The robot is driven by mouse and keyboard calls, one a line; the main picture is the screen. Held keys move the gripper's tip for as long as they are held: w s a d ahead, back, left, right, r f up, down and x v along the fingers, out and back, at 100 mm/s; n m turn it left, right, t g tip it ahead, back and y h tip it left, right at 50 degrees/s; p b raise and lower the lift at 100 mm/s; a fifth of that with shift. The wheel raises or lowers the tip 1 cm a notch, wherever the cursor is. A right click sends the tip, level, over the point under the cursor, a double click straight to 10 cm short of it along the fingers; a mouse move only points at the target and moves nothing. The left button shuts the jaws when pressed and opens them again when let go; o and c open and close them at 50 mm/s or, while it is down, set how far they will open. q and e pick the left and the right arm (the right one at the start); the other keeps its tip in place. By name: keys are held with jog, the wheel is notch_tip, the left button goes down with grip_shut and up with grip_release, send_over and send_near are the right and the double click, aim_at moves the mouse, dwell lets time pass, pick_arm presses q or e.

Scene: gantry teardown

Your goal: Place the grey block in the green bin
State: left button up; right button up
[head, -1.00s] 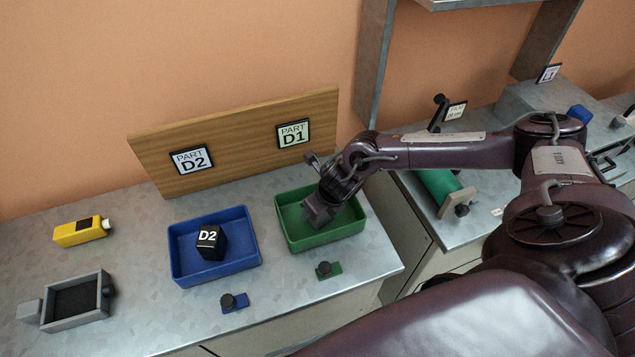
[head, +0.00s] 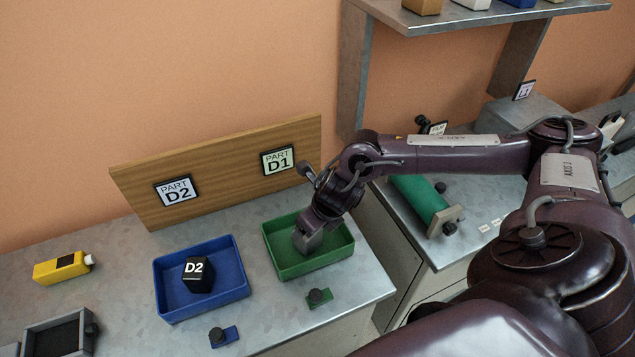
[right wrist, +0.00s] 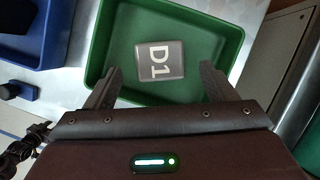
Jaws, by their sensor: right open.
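The green bin (head: 284,272) stands on the metal bench, to the right of the blue bin. The grey block (right wrist: 160,60), marked D1, lies on the floor of the green bin (right wrist: 234,60) in the right wrist view. In the head view the block is hard to tell apart from my gripper over the bin. My right gripper (head: 309,240) is over the green bin. In the right wrist view its two fingers are spread wide on either side, with the block between and beyond them, apart from both. My left gripper is not in view.
The blue bin (head: 239,285) holds a black block (head: 198,275) marked D2. A wooden board (head: 222,172) with part labels stands behind the bins. Small knobs (head: 319,297) sit in front. A yellow bottle (head: 61,268) and a grey tray (head: 57,334) are at left.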

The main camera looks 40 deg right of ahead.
jog(key=shift+v, duration=2.4)
